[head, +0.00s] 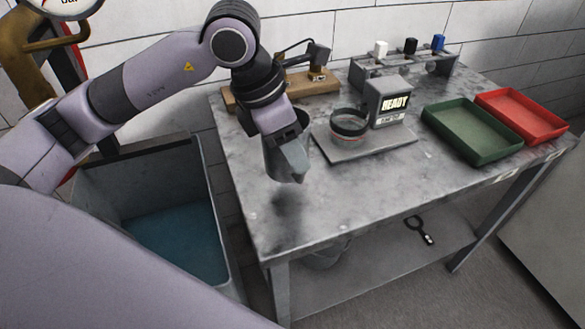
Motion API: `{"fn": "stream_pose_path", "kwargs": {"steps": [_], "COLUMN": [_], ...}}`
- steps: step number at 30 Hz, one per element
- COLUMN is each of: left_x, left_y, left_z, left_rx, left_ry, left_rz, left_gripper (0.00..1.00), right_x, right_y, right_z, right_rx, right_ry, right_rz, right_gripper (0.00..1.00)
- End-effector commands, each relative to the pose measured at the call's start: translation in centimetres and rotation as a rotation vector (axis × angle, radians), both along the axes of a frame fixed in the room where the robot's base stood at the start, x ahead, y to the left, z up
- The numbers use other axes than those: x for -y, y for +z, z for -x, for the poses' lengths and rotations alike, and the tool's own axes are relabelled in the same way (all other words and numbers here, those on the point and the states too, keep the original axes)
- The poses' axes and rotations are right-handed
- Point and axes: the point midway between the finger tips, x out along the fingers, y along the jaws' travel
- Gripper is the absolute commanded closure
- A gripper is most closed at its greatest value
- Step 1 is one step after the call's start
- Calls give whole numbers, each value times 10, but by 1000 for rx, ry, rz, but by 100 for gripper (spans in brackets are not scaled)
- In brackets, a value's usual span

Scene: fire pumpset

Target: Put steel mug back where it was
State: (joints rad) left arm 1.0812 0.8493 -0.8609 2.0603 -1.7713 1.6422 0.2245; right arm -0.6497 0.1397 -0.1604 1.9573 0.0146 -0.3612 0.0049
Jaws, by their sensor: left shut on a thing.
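The steel mug (286,163) is a grey vessel with a pointed lip, tilted, and it hangs from my left gripper (279,138) in the head view. My left gripper is shut on it, and the jaws and dark wrist partly hide its upper part. The mug is above the left part of the grey worktable (350,205), and a dark shadow lies on the tabletop below it. It seems apart from the surface. My right gripper is not in view.
Right of the mug is a flat plate with a dark ring (349,122) and a display box (388,102). Green (471,133) and red (521,116) trays stand at right. A water tank (175,235) is left of the table. The front tabletop is clear.

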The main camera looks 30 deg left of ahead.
Motion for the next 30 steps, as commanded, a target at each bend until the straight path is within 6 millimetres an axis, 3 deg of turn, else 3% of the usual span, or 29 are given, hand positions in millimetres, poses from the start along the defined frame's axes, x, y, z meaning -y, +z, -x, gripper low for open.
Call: {"fn": "stream_pose_path", "kwargs": {"steps": [7,15,26,27,28,30], "left_x": [0,0,0,0,0,0], "left_y": [-16,-51,-56,-54,-54,-54], "left_z": [0,0,-1,0,0,0], "left_rx": [2,1,4,2,2,1], "left_ry": [-1,0,0,-1,-1,-1], "left_rz": [1,1,1,1,0,1], "left_gripper": [100,100,100,40,31,27], "right_x": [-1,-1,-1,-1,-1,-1], "right_y": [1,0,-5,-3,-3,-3], "right_z": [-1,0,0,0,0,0], "right_rx": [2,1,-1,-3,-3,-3], "right_ry": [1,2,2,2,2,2], "right_rz": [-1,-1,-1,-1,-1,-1], "right_gripper": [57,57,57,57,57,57]}}
